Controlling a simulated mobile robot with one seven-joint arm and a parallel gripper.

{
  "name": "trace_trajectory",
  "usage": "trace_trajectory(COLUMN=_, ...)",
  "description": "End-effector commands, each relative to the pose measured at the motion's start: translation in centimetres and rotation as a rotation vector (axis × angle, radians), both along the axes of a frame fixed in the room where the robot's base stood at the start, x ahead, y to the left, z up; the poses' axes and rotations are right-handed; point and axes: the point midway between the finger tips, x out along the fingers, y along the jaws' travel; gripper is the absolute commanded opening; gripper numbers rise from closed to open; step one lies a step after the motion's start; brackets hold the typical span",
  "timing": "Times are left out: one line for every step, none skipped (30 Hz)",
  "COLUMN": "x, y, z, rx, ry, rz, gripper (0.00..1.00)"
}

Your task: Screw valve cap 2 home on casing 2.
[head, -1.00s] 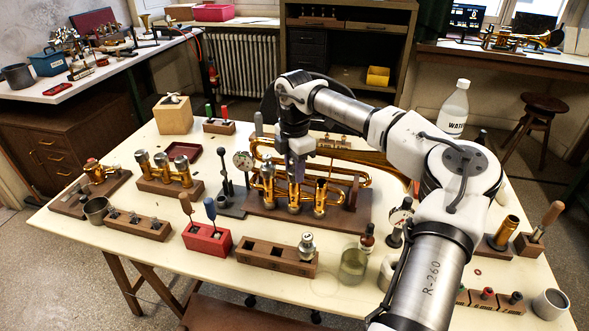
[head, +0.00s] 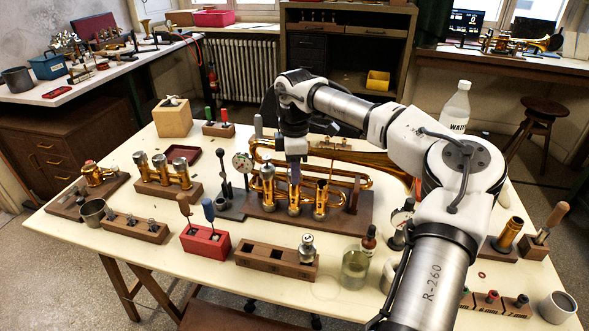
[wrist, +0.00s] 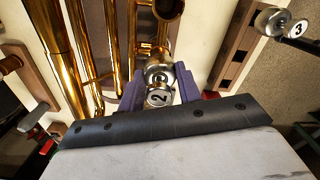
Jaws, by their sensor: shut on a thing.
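The brass horn (head: 375,160) lies on a wooden stand with its upright valve casings in a row. My gripper (head: 295,178) points down over the middle one, casing 2 (head: 294,198). In the wrist view, the purple fingers (wrist: 160,92) are shut on valve cap 2 (wrist: 158,97), a silver cap marked "2". Cap 2 is in line with casing 2; whether its thread is engaged is hidden by the fingers. Casing 3 (head: 321,200) stands close on the right, and casing 1 (head: 267,182) on the left.
A wooden cap rack (head: 270,258) in front holds one silver cap (head: 307,247); in the wrist view cap 3 (wrist: 298,29) shows its number.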

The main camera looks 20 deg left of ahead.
Motion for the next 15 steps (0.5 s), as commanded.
trace_trajectory(x=-0.07, y=0.07, z=-0.04, rx=0.001, ry=0.001, rz=-0.005, gripper=0.07)
trace_trajectory(x=-0.06, y=0.07, z=-0.08, rx=0.001, ry=0.001, rz=-0.015, gripper=0.07)
trace_trajectory(x=-0.06, y=0.07, z=-0.14, rx=0.001, ry=0.001, rz=-0.039, gripper=0.07)
trace_trajectory(x=-0.05, y=0.07, z=-0.19, rx=0.000, ry=0.000, rz=-0.063, gripper=0.07)
trace_trajectory(x=-0.03, y=0.06, z=-0.22, rx=0.000, ry=0.000, rz=-0.092, gripper=0.07)
trace_trajectory(x=-0.04, y=0.07, z=-0.03, rx=0.001, ry=0.000, rz=-0.096, gripper=0.38)
trace_trajectory(x=-0.05, y=0.07, z=-0.01, rx=0.001, ry=0.000, rz=-0.095, gripper=0.42)
trace_trajectory(x=-0.04, y=0.06, z=-0.01, rx=0.001, ry=0.000, rz=-0.094, gripper=0.46)
trace_trajectory(x=-0.04, y=0.05, z=-0.01, rx=0.001, ry=0.000, rz=-0.094, gripper=0.51)
trace_trajectory(x=-0.03, y=0.05, z=-0.01, rx=0.001, ry=0.000, rz=-0.094, gripper=0.55)
trace_trajectory(x=-0.03, y=0.04, z=-0.01, rx=0.001, ry=0.000, rz=-0.094, gripper=0.59)
trace_trajectory(x=-0.03, y=0.04, z=-0.01, rx=0.001, ry=0.000, rz=-0.093, gripper=0.59)
trace_trajectory(x=-0.02, y=0.03, z=-0.01, rx=0.001, ry=0.000, rz=-0.093, gripper=0.59)
trace_trajectory(x=-0.02, y=0.03, z=-0.01, rx=0.000, ry=0.000, rz=-0.093, gripper=0.59)
trace_trajectory(x=-0.02, y=0.02, z=-0.01, rx=0.000, ry=0.000, rz=-0.093, gripper=0.59)
